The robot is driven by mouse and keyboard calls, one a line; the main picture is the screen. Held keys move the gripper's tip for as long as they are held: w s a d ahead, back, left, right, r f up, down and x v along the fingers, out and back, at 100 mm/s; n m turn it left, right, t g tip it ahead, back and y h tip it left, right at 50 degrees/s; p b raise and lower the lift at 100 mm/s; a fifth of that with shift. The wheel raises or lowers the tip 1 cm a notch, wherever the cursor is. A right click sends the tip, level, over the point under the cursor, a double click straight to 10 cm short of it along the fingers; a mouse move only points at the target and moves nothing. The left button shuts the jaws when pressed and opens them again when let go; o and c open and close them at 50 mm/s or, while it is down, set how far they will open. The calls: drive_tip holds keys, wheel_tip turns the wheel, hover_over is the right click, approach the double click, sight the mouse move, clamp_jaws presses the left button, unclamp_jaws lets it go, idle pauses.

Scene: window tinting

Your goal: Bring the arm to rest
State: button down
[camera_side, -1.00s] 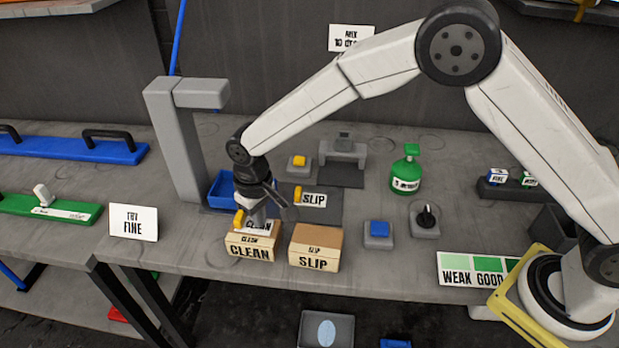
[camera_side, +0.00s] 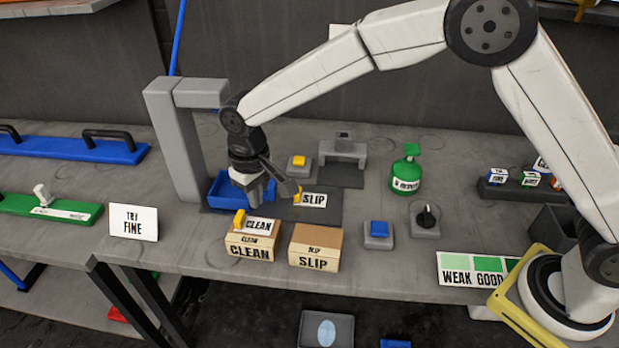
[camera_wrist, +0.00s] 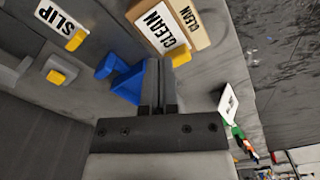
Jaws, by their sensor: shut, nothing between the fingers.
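My gripper (camera_side: 258,197) hangs over the workbench (camera_side: 390,270), just above and behind the CLEAN box (camera_side: 252,245). Its fingers are shut with nothing between them, as the wrist view (camera_wrist: 158,68) also shows. A CLEAN card with a yellow grip (camera_side: 258,226) lies on top of that box, apart from the fingers. It also shows in the wrist view (camera_wrist: 163,30). The arm is stretched out to the left over the bench.
The blue tray (camera_side: 226,190) and a grey post (camera_side: 175,140) stand close left of my gripper. A SLIP card (camera_side: 314,200) lies to its right, and the SLIP box (camera_side: 314,248) stands in front. A green bottle (camera_side: 406,172) and a blue button (camera_side: 378,229) are further right.

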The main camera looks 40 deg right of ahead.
drive_tip(key=shift+r, duration=0.3)
drive_tip(key=shift+s+d+r, duration=0.1)
drive_tip(key=shift+d+r, duration=0.05)
drive_tip(key=shift+d, duration=0.3)
drive_tip(key=s+d+m+t, duration=0.1)
drive_tip(key=s+d, duration=0.8)
drive_tip(key=d, duration=0.2)
drive_tip(key=s+d+m+t, duration=0.1)
drive_tip(key=s+d+m, duration=0.1)
drive_tip(key=s+d, duration=0.7)
drive_tip(key=d, duration=0.3)
drive_tip(key=shift+s+d+r+t, duration=0.15)
drive_tip(key=shift+s+r+t, duration=0.05)
drive_tip(key=shift+s+t, duration=0.1)
